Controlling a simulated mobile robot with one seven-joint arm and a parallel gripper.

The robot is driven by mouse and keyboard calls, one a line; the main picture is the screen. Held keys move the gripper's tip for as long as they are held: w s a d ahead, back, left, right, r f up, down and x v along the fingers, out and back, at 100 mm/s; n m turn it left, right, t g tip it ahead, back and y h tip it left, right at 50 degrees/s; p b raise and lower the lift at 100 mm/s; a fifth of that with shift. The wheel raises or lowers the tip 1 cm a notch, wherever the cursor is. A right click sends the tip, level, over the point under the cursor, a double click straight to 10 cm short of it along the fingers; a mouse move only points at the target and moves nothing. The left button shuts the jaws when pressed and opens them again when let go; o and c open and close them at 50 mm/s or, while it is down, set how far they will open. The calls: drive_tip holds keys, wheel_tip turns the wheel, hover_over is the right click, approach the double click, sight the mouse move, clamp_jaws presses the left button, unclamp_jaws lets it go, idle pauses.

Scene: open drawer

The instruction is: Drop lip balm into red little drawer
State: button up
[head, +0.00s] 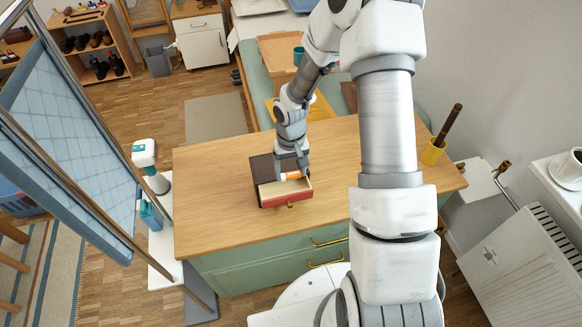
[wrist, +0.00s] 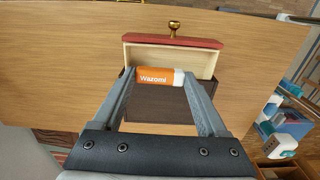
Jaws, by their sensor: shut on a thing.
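The lip balm (wrist: 157,76) is an orange tube with a white end and the word "Wazomi". My gripper (wrist: 160,80) is shut on it, one finger at each end, and holds it crosswise. In the wrist view the tube overlaps the near part of the red little drawer (wrist: 172,41), which is pulled open. The drawer has a pale inside, a red front and a brass knob (wrist: 173,28). In the head view my gripper (head: 291,174) is at the open drawer (head: 287,197), with the orange tube (head: 290,176) at its fingertips. The tube's exact height above the drawer is hard to tell.
The drawer's dark brown box (head: 262,169) stands on a wooden counter (head: 220,190) with green fronts and brass handles. The counter is clear left and right of the box.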

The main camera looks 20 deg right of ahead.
sight(291, 174)
drive_tip(key=shift+f+b, duration=0.95)
drive_tip(key=shift+f, duration=1)
drive_tip(key=o, duration=1.2)
drive_tip(key=shift+r, duration=0.1)
wheel_tip(291, 174, up, 17)
drive_tip(key=shift+r, duration=0.2)
